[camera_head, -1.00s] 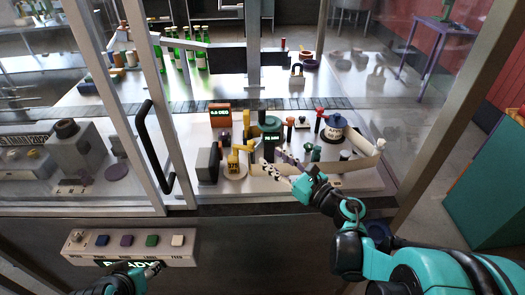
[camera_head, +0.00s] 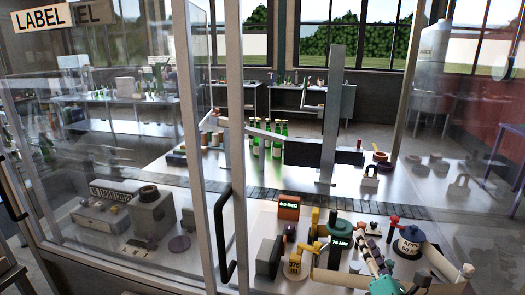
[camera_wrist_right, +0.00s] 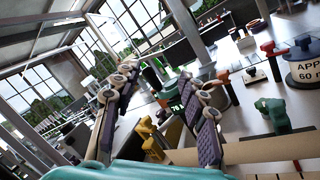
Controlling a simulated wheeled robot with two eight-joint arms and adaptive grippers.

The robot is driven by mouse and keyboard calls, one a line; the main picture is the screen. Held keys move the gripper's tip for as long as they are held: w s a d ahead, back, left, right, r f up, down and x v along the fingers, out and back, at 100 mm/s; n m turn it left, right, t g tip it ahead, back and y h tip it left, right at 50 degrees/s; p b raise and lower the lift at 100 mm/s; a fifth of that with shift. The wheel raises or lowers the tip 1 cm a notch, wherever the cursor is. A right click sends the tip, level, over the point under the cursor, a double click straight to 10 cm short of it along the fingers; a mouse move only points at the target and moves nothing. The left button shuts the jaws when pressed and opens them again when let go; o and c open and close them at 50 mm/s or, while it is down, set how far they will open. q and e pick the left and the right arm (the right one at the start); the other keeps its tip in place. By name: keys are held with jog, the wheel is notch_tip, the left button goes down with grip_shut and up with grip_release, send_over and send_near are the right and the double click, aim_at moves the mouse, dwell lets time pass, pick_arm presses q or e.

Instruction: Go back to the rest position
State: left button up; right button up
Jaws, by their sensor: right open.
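My right gripper (camera_head: 372,240) is at the lower right of the head view, in front of the bench devices. It looks empty. In the right wrist view its two dark-padded fingers stand apart, so the gripper (camera_wrist_right: 165,88) is open, with the green device (camera_wrist_right: 172,103) and a yellow device (camera_wrist_right: 152,140) seen between and beyond them. My left gripper is not in view.
A black door handle (camera_head: 225,235) and upright frame posts (camera_head: 195,130) stand left. Green bottles (camera_head: 277,140) stand farther back.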

jog(key=s+d+f+m+g+h, duration=0.1)
jog(key=s+f+m+g+h, duration=0.15)
jog(key=m, duration=0.65)
jog(key=s+d+f+m+g+h, duration=0.1)
jog(key=s+f+m+g+h, duration=0.2)
jog(key=m, duration=0.6)
jog(key=s+a+f+m+g+y, duration=0.5)
jog(key=s+a+f+m+g, duration=0.2)
jog(key=a+f, duration=0.5)
jog(key=s+m, duration=0.2)
jog(key=s, duration=0.1)
jog(key=shift+s+f, duration=0.25)
jog(key=shift+s, duration=0.05)
